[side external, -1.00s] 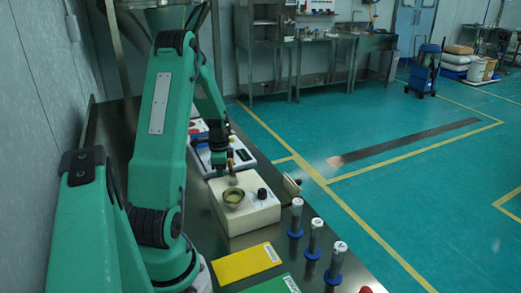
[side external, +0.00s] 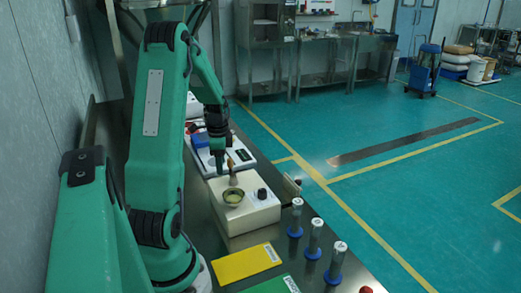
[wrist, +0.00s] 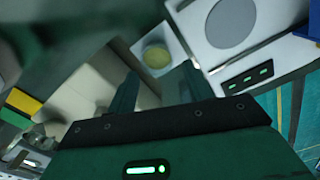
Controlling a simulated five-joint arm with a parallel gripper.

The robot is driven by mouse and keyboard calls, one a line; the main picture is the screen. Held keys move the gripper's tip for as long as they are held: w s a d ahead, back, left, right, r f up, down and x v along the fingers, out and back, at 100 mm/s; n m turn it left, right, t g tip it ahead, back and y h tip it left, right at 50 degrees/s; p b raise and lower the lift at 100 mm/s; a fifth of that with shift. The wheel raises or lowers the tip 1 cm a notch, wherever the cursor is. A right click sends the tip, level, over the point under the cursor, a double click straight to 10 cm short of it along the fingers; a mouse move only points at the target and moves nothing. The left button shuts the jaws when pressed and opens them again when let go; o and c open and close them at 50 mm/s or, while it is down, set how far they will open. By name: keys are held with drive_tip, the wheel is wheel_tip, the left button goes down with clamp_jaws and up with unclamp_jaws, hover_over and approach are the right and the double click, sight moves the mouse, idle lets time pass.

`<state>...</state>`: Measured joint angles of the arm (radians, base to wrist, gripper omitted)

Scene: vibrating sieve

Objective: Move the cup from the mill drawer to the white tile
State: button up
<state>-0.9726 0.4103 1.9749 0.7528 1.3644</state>
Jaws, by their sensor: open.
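My gripper (side external: 219,168) points down beside the cream box-shaped machine (side external: 258,208), close to its far end. Its two dark fingers are apart with nothing between them in the wrist view (wrist: 154,86). I cannot make out the mill drawer or the white tile for certain.
A white balance with a round pan (wrist: 230,22) stands beside the gripper. Several clear tubes on blue bases (side external: 313,240) line the bench's right edge. A yellow card (side external: 247,263) and a green card (side external: 275,286) lie in front. My arm hides the bench's left part.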

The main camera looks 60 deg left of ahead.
wheel_tip(320, 180, up, 7)
idle(0.3)
idle(0.5)
drive_tip(key=w+d+r+n+t+y, duration=0.1)
drive_tip(key=w+d+r, duration=0.3)
drive_tip(key=d, duration=0.5)
drive_tip(key=w+d+r+n+t, duration=0.1)
drive_tip(key=d+r, duration=0.4)
drive_tip(key=d, duration=0.4)
drive_tip(key=s+d+r+n+t, duration=0.1)
drive_tip(key=s+d, duration=0.2)
drive_tip(key=d, duration=0.5)
drive_tip(key=s+d+r+n+t+h, duration=0.1)
drive_tip(key=s+d+t, duration=0.1)
drive_tip(key=d, duration=0.6)
drive_tip(key=shift+s+d+r+n+t, duration=0.3)
drive_tip(key=shift+s+r, duration=0.05)
drive_tip(key=shift+s, duration=0.2)
drive_tip(key=shift+c, duration=0.2)
